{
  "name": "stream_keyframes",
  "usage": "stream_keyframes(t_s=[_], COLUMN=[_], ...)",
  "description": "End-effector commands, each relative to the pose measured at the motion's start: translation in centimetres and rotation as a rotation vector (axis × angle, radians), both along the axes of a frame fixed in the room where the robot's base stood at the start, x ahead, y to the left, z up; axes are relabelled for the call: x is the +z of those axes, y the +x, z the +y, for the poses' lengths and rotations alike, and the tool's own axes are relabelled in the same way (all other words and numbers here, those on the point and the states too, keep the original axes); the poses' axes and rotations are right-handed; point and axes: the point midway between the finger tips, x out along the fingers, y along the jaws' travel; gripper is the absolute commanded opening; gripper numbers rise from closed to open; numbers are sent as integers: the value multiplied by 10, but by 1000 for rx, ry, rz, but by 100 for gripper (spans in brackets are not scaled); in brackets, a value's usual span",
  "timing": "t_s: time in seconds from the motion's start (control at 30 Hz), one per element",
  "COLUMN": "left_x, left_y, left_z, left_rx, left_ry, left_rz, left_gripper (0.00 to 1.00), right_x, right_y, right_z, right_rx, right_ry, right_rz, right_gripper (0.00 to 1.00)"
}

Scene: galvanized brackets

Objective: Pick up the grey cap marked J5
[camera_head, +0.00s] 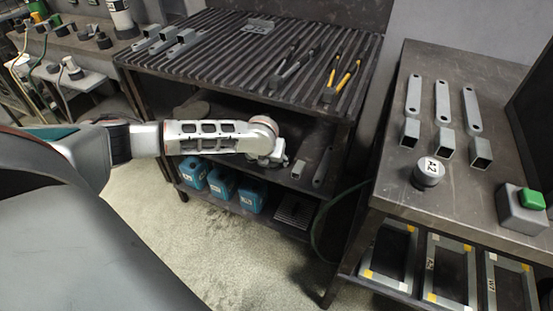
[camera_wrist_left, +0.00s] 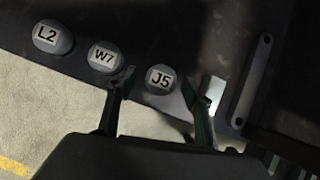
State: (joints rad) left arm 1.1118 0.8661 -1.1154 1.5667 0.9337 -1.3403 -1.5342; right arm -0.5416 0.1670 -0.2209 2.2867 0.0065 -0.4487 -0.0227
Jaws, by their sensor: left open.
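The grey cap marked J5 (camera_wrist_left: 160,79) shows in the left wrist view, on a dark shelf near its edge, with its label facing up. My left gripper (camera_wrist_left: 158,94) is open, with one finger on each side of the J5 cap in the picture. I cannot tell whether the fingers are level with the cap or above it. In the head view my left arm reaches in from the left to the middle shelf, and its gripper (camera_head: 276,158) is seen only in part; the J5 cap cannot be made out there. My right gripper is not in view.
Grey caps marked W7 (camera_wrist_left: 105,55) and L2 (camera_wrist_left: 53,38) stand left of J5; W7 is close to the left finger. A long grey bracket (camera_wrist_left: 253,80) lies to the right. In the head view, the ribbed tabletop (camera_head: 225,50) is above the shelf; blue containers (camera_head: 222,182) stand below.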

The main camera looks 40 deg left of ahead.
Motion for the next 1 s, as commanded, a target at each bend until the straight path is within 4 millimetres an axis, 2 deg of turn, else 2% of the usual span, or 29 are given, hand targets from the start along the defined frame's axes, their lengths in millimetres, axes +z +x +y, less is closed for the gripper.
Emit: stream_keyframes(t_s=[0.17,0.33,0.73,0.87,1.0], left_x=[5,5,8,19,39], left_y=[2,2,2,3,5], left_z=[0,0,1,1,0], left_rx=[0,0,0,0,0], left_ry=[0,0,0,1,-1], left_rz=[-8,-6,-6,-11,-16], left_gripper=[51,8,8,8,8], right_x=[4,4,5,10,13], right_y=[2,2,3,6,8], right_z=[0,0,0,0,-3], right_rx=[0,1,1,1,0], right_ry=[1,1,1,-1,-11], right_rz=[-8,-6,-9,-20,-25], right_gripper=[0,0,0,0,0])
